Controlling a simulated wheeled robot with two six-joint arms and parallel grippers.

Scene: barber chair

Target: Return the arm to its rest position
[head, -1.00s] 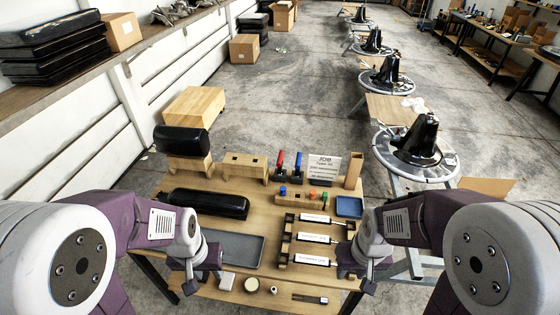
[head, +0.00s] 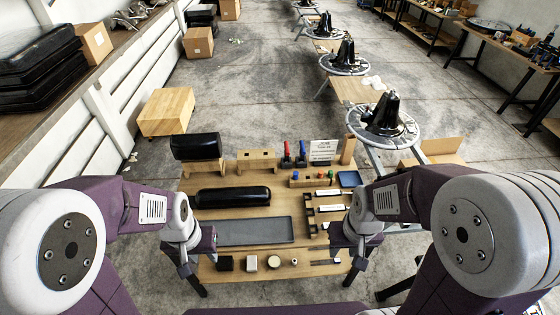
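My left gripper (head: 190,266) hangs at the near left corner of the wooden table (head: 310,269), left of a small black block (head: 225,263). My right gripper (head: 352,268) hangs at the near right edge of the table. Both arms are bent, with the grippers pointing down. The fingers are small and dark, so I cannot tell whether either gripper is open or shut. I see no object held in either one. The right arm hides part of the rack with white labelled cylinders (head: 329,192).
A grey tray (head: 255,232), a long black cushion (head: 232,196) and a blue tray (head: 349,179) lie on the table. A black roll (head: 195,146) rests on a wooden stand. A round chair base (head: 385,120) stands behind right.

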